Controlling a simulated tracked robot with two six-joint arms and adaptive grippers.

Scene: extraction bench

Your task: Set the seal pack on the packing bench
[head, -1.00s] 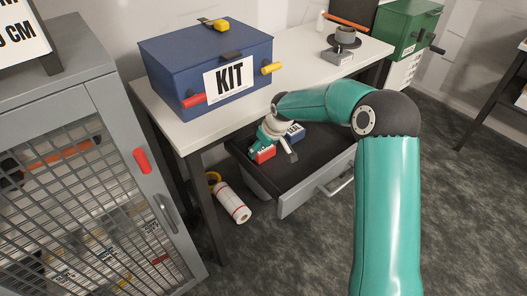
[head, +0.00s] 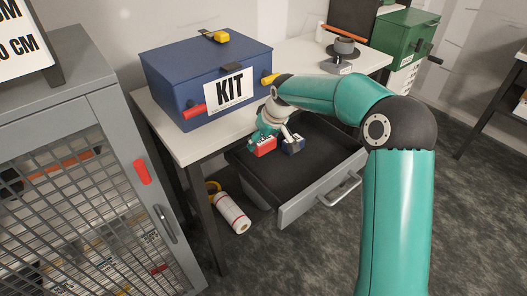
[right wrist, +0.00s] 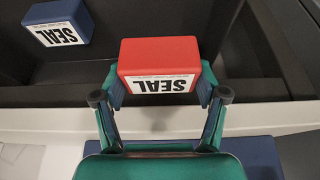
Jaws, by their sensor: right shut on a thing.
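A red seal pack (head: 263,147) is held in my right gripper (head: 261,138), over the left part of the open drawer. In the right wrist view the red pack (right wrist: 160,66) sits between the two fingers (right wrist: 160,92), its white SEAL label upside down. It overlaps the drawer's edge there and appears raised off the drawer floor. A blue seal pack (head: 293,146) lies in the drawer to its right; it also shows in the right wrist view (right wrist: 60,22), apart from the gripper. My left gripper is out of view. I cannot tell which surface is the packing bench.
The open dark-lined drawer (head: 325,172) hangs under a white bench (head: 172,128). The bench bears a blue KIT box (head: 180,82). A green box (head: 405,35) stands at the back right. A mesh cabinet (head: 90,190) is at left; a dark table edge (head: 490,105) is at right.

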